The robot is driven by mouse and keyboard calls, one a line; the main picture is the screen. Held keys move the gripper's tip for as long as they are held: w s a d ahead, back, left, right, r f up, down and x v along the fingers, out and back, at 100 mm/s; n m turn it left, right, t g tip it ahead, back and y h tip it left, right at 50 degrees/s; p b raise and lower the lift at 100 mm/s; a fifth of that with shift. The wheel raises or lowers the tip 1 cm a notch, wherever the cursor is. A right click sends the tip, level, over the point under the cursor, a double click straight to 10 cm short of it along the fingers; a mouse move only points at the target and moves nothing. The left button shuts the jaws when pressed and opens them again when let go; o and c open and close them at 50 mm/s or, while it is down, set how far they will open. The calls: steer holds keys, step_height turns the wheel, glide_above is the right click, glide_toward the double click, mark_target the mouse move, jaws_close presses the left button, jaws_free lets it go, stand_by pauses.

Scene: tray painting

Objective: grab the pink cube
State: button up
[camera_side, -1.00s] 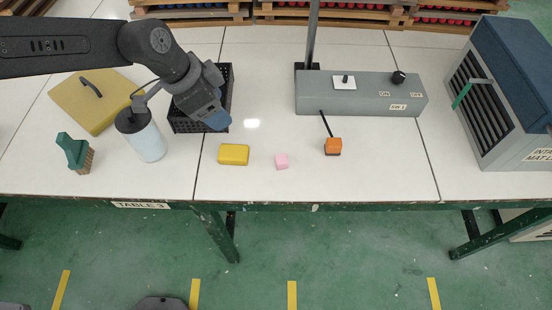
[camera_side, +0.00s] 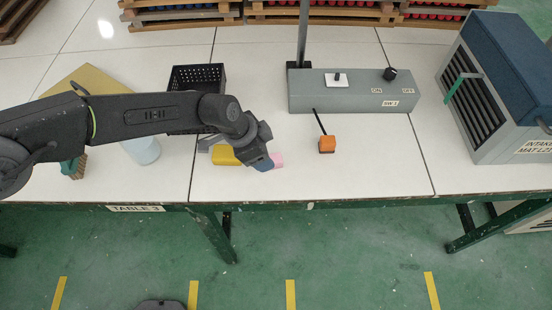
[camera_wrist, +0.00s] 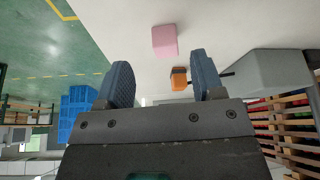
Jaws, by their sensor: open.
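The pink cube (camera_side: 277,160) lies on the white table near its front edge, just right of my gripper (camera_side: 262,163), which partly covers it in the side view. In the wrist view the pink cube (camera_wrist: 165,40) is whole, beyond the fingertips and between their lines. My gripper (camera_wrist: 160,75) is open and empty there, with its two blue-grey fingers well apart. The cube is not between the fingers. From the side view I cannot tell whether a finger touches it.
A yellow block (camera_side: 225,156) sits left of my gripper, partly hidden. An orange block (camera_side: 327,145) lies to the right, near the grey switch box (camera_side: 355,100). The table right of the orange block is clear.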

mark_target(276, 161)
steer(key=shift+w+x, duration=0.15)
steer(key=shift+x, duration=1.1)
steer(key=shift+w+x, duration=0.15)
steer(key=shift+x, duration=1.1)
steer(key=shift+r, duration=0.1)
steer(key=c, duration=1)
steer(key=shift+r, duration=0.1)
